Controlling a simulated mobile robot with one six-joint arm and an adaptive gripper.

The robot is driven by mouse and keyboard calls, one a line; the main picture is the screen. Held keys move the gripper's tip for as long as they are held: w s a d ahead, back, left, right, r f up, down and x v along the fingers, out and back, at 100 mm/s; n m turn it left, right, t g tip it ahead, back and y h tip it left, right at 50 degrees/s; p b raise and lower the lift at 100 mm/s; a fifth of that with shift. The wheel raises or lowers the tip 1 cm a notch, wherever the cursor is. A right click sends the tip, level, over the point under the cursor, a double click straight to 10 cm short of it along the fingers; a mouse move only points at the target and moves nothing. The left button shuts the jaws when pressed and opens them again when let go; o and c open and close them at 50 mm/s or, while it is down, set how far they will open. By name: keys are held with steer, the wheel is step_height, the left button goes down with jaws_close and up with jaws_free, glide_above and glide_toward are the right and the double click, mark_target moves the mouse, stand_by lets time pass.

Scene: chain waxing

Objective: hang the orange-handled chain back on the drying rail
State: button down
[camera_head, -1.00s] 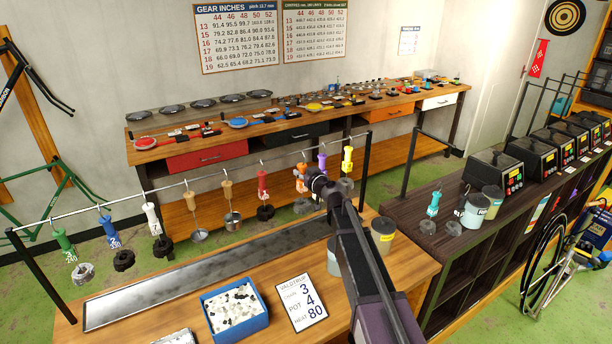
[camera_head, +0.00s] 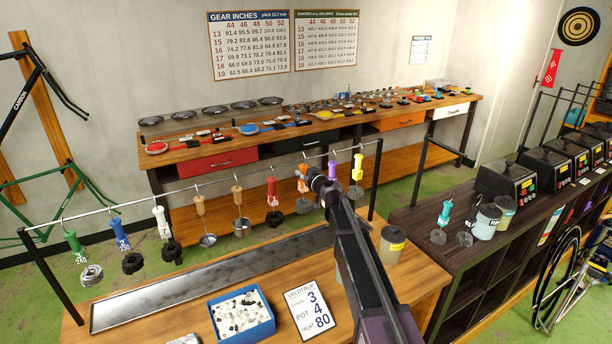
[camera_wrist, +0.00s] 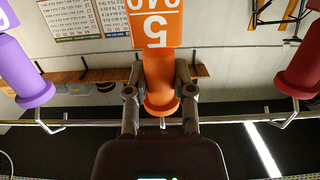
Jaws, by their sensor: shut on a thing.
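My gripper (camera_head: 308,177) is shut on the orange handle (camera_head: 303,171) near the right part of the drying rail (camera_head: 112,209). In the wrist view, the two fingers (camera_wrist: 161,100) close on both sides of the orange handle (camera_wrist: 160,70), which has a tag marked 5. Its metal hook shows only as a short piece beside the rail (camera_wrist: 235,119); I cannot tell whether it rests on it. A dark chain (camera_head: 304,205) hangs below the orange handle. The red handle (camera_head: 271,190) hangs to its left and the purple handle (camera_head: 331,165) to its right.
Green (camera_head: 72,241), blue (camera_head: 120,232), white (camera_head: 161,222) and yellow (camera_head: 357,168) handles also hang on the rail, with ladle-like tools between. A metal drip tray (camera_head: 170,292), a blue box (camera_head: 268,327) and a sign (camera_head: 310,313) lie below. Pots stand right.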

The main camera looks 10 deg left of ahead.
steer(key=shift+f+b, duration=0.45)
steer(key=shift+f, duration=0.25)
steer(key=shift+c, duration=2)
jaws_free()
steer(key=shift+o, duration=1.4)
steer(key=shift+s, duration=0.1)
steer(key=shift+d, duration=0.1)
